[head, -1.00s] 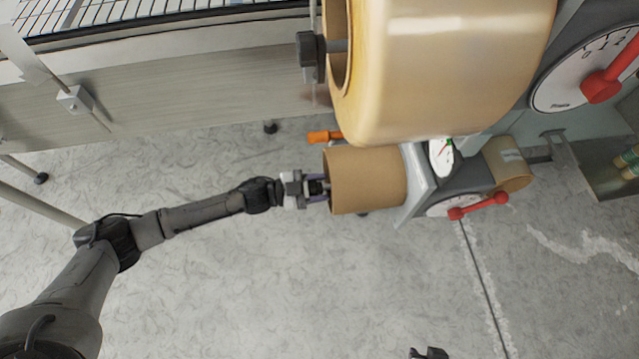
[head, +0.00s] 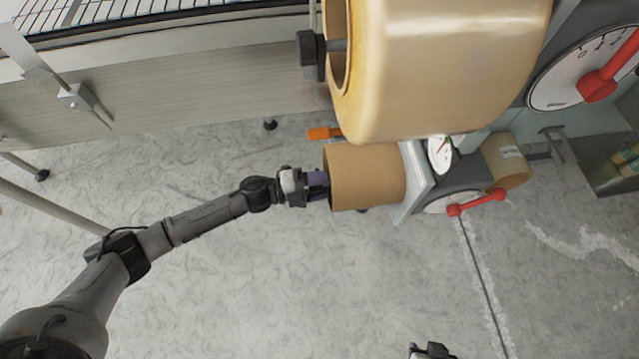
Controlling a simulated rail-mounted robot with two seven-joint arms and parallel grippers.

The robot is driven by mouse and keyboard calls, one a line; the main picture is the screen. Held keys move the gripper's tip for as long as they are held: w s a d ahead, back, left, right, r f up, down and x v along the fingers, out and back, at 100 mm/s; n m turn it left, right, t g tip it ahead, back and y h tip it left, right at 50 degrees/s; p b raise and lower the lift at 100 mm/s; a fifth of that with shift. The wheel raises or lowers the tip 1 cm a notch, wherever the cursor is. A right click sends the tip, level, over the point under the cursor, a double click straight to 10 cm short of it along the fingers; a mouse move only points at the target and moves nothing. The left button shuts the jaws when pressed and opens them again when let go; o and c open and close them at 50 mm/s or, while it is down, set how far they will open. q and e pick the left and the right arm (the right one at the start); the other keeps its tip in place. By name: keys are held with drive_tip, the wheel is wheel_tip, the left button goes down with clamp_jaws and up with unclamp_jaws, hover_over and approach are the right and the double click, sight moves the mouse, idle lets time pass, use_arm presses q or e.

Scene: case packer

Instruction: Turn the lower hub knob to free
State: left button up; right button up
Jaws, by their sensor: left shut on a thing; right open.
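The lower hub (head: 366,177) shows as a brown cardboard core below the large tape roll, its open end facing left. My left gripper (head: 322,186) is at that open end, its fingertips reaching into the mouth. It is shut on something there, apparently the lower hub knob. The knob itself is hidden by the fingers and the core's rim, so its setting cannot be read. My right gripper (head: 430,351) shows only in part at the bottom edge, well below the hub, open and apart from everything.
A large tan tape roll (head: 450,70) hangs just above the core, with a black upper knob (head: 307,48) at its left. An orange handle (head: 324,134) sticks out close above my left gripper. Red-pointer dials (head: 476,204) are to the right. The floor below is clear.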

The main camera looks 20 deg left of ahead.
use_arm(q)
drive_tip(key=shift+m+b, duration=0.4)
drive_tip(key=shift+m, duration=1.4)
drive_tip(key=o, duration=0.9)
drive_tip(key=v, duration=1.3)
drive_tip(key=shift+s+a+p, duration=0.2)
drive_tip(key=shift+a+p, duration=0.1)
drive_tip(key=shift+a, duration=0.05)
